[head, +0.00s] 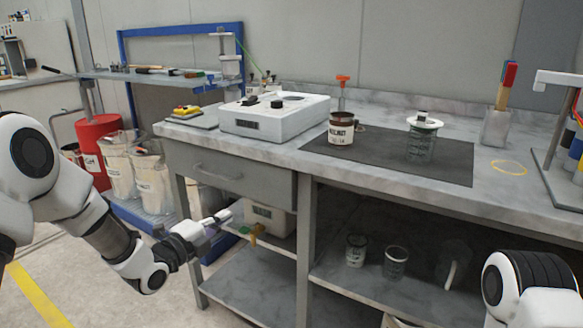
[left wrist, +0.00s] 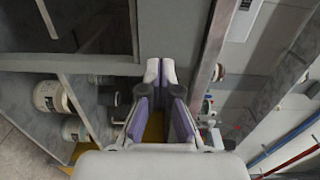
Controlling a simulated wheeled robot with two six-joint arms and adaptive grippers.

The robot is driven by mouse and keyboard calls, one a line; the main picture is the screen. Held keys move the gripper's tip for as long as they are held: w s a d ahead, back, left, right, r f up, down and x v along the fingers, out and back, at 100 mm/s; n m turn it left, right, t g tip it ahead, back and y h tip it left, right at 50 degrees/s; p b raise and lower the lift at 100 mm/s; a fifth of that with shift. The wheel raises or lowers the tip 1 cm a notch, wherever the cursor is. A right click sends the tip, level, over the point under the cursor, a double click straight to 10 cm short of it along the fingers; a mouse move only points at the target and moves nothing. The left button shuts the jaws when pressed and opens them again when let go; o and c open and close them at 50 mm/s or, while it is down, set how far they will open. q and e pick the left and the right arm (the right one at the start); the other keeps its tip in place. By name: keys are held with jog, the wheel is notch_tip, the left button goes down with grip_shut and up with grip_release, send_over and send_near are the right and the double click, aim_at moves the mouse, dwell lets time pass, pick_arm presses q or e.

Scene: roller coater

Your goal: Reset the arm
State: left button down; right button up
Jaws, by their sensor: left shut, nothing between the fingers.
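My left gripper (head: 222,218) is in front of the bench's left end, below the drawer and beside the bench leg. It holds nothing. In the left wrist view its two fingers (left wrist: 160,72) are closed together at the tips. My right arm shows only as a white and black link at the lower right of the head view; its gripper is not in view.
Lower shelves hold several containers. A red drum (head: 97,135) stands left. Floor at front left is clear.

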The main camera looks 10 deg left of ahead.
pick_arm(q)
jog(key=s+d+f+n+g+y, duration=0.1)
jog(key=s+d+f+g, duration=0.15)
jog(key=f, duration=0.65)
jog(key=s+d+f+g, duration=0.15)
jog(key=s+f, duration=0.25)
jog(key=f, duration=0.5)
jog(key=s+f+n+g+y, duration=0.4)
jog(key=s+f+n+g, duration=0.45)
jog(key=s+f, duration=1.15)
jog(key=s+a+r+n+g+y, duration=0.1)
jog(key=s+a+n+g, duration=0.1)
jog(key=s+n, duration=0.5)
jog(key=s+a+n+g+y, duration=0.1)
jog(key=s+a+n+g, duration=0.1)
jog(key=s+n, duration=0.45)
notch_tip(320, 180, up, 24)
jog(key=s+p, duration=0.1)
jog(key=p, duration=2.3)
jog(key=shift+s+r, duration=0.2)
jog(key=shift+s, duration=0.1)
